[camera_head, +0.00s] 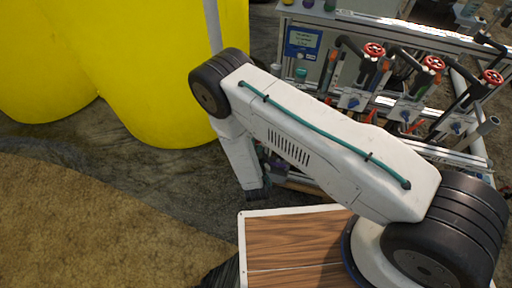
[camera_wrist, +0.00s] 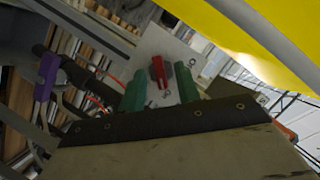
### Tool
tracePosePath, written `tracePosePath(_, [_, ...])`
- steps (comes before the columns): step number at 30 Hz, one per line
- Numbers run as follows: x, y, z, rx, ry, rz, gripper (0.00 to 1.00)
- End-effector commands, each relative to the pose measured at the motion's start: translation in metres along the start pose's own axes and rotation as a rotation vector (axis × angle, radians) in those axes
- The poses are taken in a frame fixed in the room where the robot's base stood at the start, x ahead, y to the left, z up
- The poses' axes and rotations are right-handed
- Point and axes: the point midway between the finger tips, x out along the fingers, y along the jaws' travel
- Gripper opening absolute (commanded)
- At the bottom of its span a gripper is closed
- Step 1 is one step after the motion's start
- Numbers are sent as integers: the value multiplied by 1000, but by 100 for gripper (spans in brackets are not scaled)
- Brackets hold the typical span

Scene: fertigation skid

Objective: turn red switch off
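The red switch (camera_wrist: 159,71) shows in the wrist view as a small red lever on a pale grey plate (camera_wrist: 183,52). My gripper (camera_wrist: 160,80) has two green fingers, one on each side of the switch in the picture, with a gap between them. It is open, and I see no contact with the switch. How far the fingertips are from the plate is hard to tell. In the head view my arm hides the red switch and most of the gripper.
In the head view, red handwheels (camera_head: 374,50) and pipes stand on the skid at right, beside a panel with a blue screen (camera_head: 302,42). Large yellow tanks (camera_head: 150,70) stand at left. A purple handle (camera_wrist: 47,75) and pipes lie left in the wrist view.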

Motion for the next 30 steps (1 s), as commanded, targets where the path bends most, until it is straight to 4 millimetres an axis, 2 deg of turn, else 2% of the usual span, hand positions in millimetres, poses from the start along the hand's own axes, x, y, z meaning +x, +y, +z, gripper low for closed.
tracePosePath(7, [2,0,0,-1,0,0,33])
tracePosePath(8, [2,0,0,-1,0,0,27])
tracePosePath(9, [1,0,0,-1,0,0,16])
tracePosePath(11, [1,0,0,-1,0,0,0])
tracePosePath(23, [1,-1,0,-33,0,13,0])
tracePosePath(30, [1,-2,0,-155,0,65,0])
